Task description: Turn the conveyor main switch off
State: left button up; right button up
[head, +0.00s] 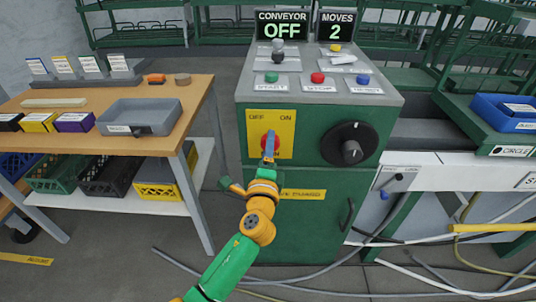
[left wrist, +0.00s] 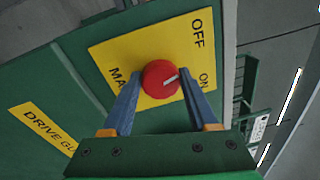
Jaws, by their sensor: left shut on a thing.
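The main switch is a red round knob (head: 265,143) on a yellow plate (head: 257,118) marked OFF and ON, on the front of the green cabinet. My left gripper (head: 269,150) is at the knob and covers part of it. In the left wrist view its blue fingers (left wrist: 162,95) are shut on the red knob (left wrist: 158,86), one on each side. The knob's white mark points to the labelled edge, roughly between OFF and ON. The conveyor display (head: 283,25) reads OFF. My right gripper is not in view.
A black dial (head: 350,145) is right of the switch. Green, red and blue buttons line the cabinet top. The moves display (head: 336,27) reads 2. A wooden table (head: 185,95) with a grey tray (head: 140,117) stands left. Cables (head: 330,270) lie on the floor.

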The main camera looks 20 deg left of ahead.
pick_arm(q)
jog(key=shift+f+n+y+b, duration=0.2)
jog(key=shift+n+b, duration=0.55)
jog(key=shift+n, duration=0.5)
jog(key=shift+f+n+y+b, duration=0.1)
jog(key=shift+n+y+b, duration=0.1)
jog(key=shift+n+b, duration=0.8)
jog(key=shift+d+r+n, duration=0.1)
jog(key=shift+n, duration=0.35)
jog(key=o, duration=1.4)
jog(key=v, duration=0.7)
jog(key=shift+s+r, duration=0.1)
